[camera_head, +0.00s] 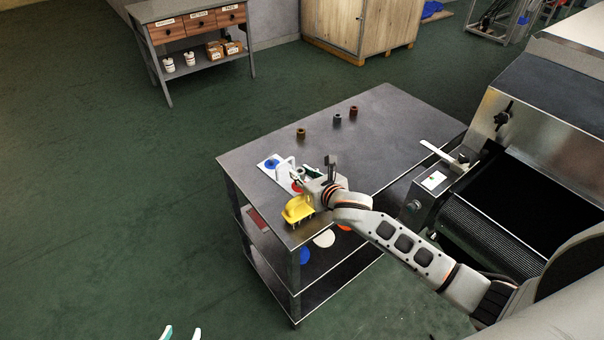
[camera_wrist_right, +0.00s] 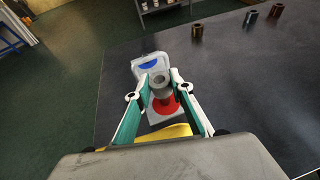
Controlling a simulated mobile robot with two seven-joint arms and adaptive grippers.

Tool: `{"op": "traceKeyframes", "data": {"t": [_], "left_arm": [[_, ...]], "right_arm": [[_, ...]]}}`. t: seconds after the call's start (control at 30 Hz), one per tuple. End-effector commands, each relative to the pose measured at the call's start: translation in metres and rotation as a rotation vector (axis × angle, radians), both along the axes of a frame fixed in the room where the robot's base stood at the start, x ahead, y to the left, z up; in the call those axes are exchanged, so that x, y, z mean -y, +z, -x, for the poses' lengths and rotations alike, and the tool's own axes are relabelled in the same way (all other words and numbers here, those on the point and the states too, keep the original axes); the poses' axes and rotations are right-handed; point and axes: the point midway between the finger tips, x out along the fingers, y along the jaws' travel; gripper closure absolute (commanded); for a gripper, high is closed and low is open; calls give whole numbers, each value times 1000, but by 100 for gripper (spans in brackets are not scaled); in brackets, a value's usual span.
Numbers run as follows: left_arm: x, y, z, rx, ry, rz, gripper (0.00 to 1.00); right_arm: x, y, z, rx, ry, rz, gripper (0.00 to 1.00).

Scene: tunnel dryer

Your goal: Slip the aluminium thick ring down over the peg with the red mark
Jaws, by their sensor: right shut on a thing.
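The aluminium thick ring (camera_wrist_right: 161,90) is a grey ring between the fingertips of my right gripper (camera_wrist_right: 160,84) in the right wrist view. That gripper is shut on it. In the head view the right gripper (camera_head: 307,175) is at the board, and the red mark (camera_head: 296,187) is partly covered. My left gripper (camera_head: 181,333) shows only its two fingertips, apart and empty, at the bottom edge.
A blue mark (camera_head: 271,164) and a white upright piece (camera_head: 285,165) are on the board. A yellow object (camera_head: 298,207) sits at the table's near corner. Brass (camera_head: 301,133), grey (camera_head: 337,119) and reddish (camera_head: 353,111) rings stand farther back on the dark table (camera_head: 400,120), with clear room around them.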

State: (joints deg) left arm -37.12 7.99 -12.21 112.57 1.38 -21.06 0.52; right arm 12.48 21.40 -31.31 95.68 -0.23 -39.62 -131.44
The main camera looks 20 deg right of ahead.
Motion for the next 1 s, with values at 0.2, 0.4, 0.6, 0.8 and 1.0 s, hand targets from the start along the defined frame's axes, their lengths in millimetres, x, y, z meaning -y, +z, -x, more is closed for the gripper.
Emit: {"op": "traceKeyframes", "data": {"t": [0.2, 0.4, 0.6, 0.8, 1.0], "left_arm": [[-1, 1, 2, -8, 0, -3, 60], [-1, 4, 2, -8, 0, -3, 60], [-1, 5, 1, -5, 0, -3, 60], [-1, 6, 1, -3, 0, -2, 60], [-1, 9, 1, -2, 0, -1, 60]], "right_arm": [[0, 1, 0, 0, 1, 1, 99], [0, 1, 0, 1, 0, 0, 99], [0, 0, 0, 0, 0, 0, 99], [0, 0, 0, 0, 0, 0, 99], [0, 0, 0, 0, 0, 1, 99]]}}
